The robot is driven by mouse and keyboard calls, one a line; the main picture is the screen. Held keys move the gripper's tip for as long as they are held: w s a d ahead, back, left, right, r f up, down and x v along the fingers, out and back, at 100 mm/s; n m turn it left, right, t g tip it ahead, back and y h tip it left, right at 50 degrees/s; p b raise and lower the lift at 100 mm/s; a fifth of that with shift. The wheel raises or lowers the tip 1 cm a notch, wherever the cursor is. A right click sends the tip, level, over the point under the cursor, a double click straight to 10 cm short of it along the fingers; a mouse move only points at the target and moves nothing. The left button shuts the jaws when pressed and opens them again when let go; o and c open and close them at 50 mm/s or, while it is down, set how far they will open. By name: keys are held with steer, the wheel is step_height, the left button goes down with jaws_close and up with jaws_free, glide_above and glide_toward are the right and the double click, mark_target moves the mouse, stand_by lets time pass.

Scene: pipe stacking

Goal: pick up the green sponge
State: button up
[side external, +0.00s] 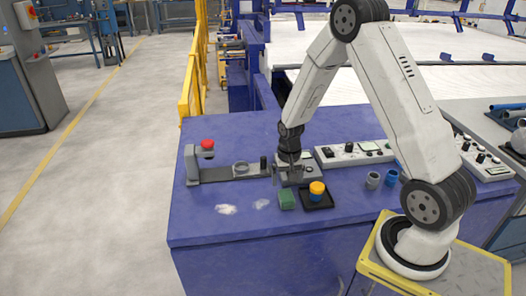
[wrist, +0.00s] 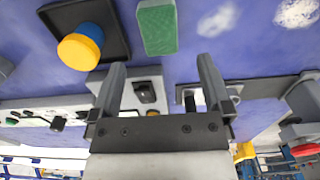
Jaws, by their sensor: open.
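The green sponge (side external: 287,200) lies on the blue table, just left of a black tray. It also shows in the wrist view (wrist: 157,28) at the top middle, ahead of the fingertips. My gripper (side external: 288,176) is above the table, a little behind the sponge in the side view. In the wrist view its two fingers (wrist: 161,68) stand wide apart with nothing between them at the tips. The sponge is apart from the fingers and fully outside them.
The black tray (side external: 327,203) holds a blue and yellow piece (side external: 317,190) beside the sponge. A grey fixture with a red knob (side external: 208,145) stands left. Grey (side external: 373,180) and blue (side external: 391,177) pipe pieces stand right. White patches (side external: 226,209) mark the table left of the sponge.

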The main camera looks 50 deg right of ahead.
mark_target(287, 195)
steer(key=shift+f, duration=0.15)
steer(key=shift+f, duration=1.15)
steer(key=shift+d+f, duration=0.1)
steer(key=shift+f, duration=2.5)
steer(key=c, duration=1.2)
steer(key=shift+c, duration=0.2)
steer(key=shift+r, duration=0.15)
